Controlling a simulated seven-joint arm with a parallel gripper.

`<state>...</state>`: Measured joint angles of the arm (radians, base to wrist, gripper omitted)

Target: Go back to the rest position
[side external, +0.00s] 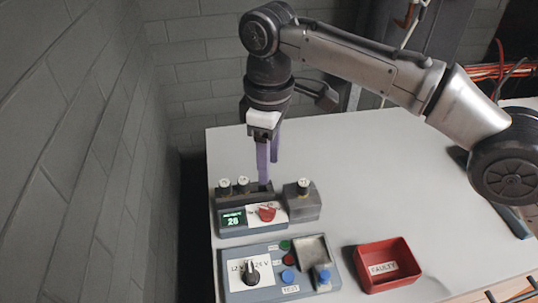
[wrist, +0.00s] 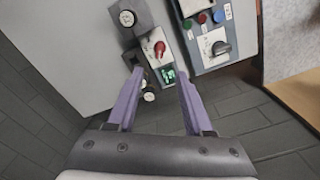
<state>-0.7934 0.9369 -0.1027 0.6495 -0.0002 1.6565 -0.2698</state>
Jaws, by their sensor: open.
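My gripper (side external: 264,180) points down over the back right part of the dark holder behind the display box (side external: 233,219). In the wrist view its two purple fingers (wrist: 160,73) are spread, with nothing clearly held between them. Two pumps with pale round tops, a left one (side external: 224,184) and a right one (side external: 243,183), stand upright in the holder, left of the fingers. A third pump (side external: 304,186) stands on a separate grey block (side external: 303,205) to the right. I cannot tell whether the fingertips touch the holder.
The display box has a green screen and a red knob (side external: 267,212). In front is a control panel (side external: 272,252) with a black dial, coloured buttons and a small tray. A red bin labelled FAULTY (side external: 387,263) stands to its right. The white table (side external: 370,165) is clear behind.

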